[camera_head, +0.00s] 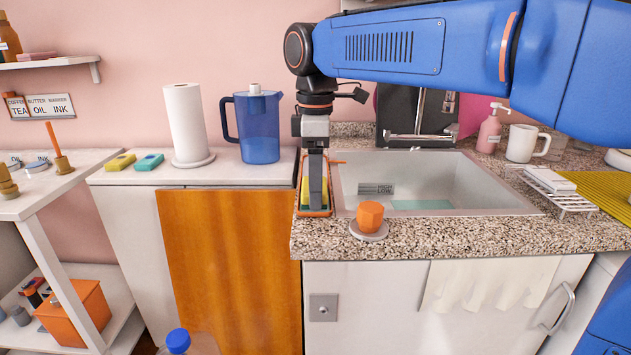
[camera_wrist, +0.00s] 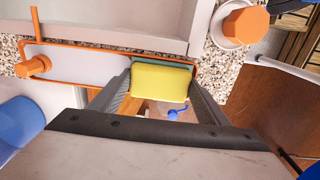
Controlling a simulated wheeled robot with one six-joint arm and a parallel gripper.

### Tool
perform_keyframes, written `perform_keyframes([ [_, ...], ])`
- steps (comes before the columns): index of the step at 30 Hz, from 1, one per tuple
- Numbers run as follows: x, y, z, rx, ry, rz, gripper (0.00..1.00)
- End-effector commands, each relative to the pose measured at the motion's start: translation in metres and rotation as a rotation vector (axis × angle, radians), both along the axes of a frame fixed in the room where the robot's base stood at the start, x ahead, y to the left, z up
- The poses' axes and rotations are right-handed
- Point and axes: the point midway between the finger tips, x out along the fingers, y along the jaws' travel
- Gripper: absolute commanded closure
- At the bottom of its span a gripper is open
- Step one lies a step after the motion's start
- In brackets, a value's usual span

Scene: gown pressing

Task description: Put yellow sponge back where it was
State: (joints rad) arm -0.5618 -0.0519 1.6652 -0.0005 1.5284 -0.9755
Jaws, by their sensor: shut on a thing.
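My gripper (camera_head: 316,200) points straight down at the left end of the sink. It is shut on a yellow sponge with a grey-green layer (camera_wrist: 160,84), which sits between its two fingers in the wrist view. In the head view the sponge (camera_head: 304,192) is mostly hidden behind the fingers. An orange-framed tray (camera_head: 328,213) lies around and below the fingertips; in the wrist view the tray (camera_wrist: 80,62) extends left from the sponge, with a pale floor. I cannot tell whether the sponge touches the tray.
The sink (camera_head: 440,170) is right of my gripper. An orange knob (camera_head: 370,214) stands on the speckled counter just right of the tray. A blue pitcher (camera_head: 257,128), paper towel roll (camera_head: 186,120), another yellow block (camera_head: 120,162) and a teal block (camera_head: 149,162) stand to the left.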

Motion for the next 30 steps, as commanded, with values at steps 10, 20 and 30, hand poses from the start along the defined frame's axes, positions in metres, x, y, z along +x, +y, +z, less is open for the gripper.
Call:
perform_keyframes([
  [10,0.0,0.0,0.0,0.0,0.0,0.0,0.12],
  [20,0.0,0.0,0.029,0.001,-0.002,0.0,0.12],
  [30,0.001,0.001,0.093,0.001,-0.001,0.0,0.12],
])
